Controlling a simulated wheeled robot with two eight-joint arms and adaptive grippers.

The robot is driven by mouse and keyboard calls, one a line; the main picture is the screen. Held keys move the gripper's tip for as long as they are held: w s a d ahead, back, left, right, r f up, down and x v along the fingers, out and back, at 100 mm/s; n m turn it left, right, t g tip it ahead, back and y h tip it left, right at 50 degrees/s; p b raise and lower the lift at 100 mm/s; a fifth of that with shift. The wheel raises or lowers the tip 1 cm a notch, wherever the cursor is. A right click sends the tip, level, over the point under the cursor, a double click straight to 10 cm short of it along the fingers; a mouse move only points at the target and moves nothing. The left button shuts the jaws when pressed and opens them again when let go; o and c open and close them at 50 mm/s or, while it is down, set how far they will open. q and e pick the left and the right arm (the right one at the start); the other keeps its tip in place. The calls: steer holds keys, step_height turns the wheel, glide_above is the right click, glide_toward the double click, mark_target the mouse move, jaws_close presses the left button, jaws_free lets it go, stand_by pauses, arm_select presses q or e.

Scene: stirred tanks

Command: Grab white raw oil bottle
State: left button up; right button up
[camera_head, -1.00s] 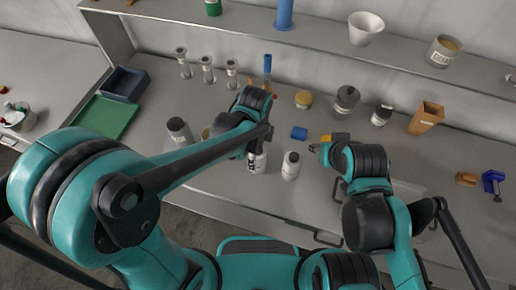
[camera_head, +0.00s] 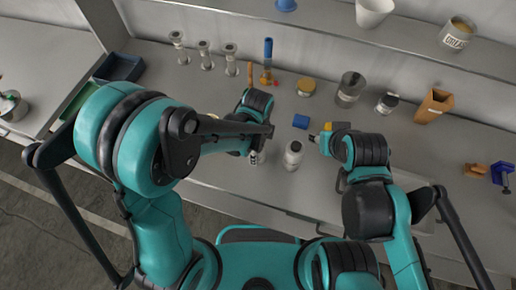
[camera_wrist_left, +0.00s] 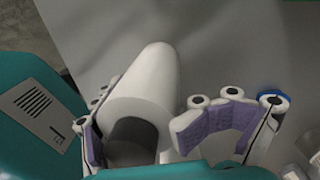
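A white bottle (camera_wrist_left: 155,80) lies between the purple-padded fingers of my left gripper (camera_wrist_left: 135,130) in the left wrist view. A second white bottle (camera_head: 293,155) with a grey cap stands upright just to the right, apart from the gripper. I cannot read either label. My right gripper (camera_head: 319,139) is beside the small blue block; its fingers are unclear.
Behind the grippers stand a blue cylinder (camera_head: 268,52), a yellow-lidded jar (camera_head: 306,87), a grey-capped jar (camera_head: 350,88) and a brown box (camera_head: 433,105). A blue block (camera_head: 301,121) lies between the grippers. A shelf (camera_head: 330,27) runs along the back.

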arm_select(q)
steer(key=c, duration=1.4)
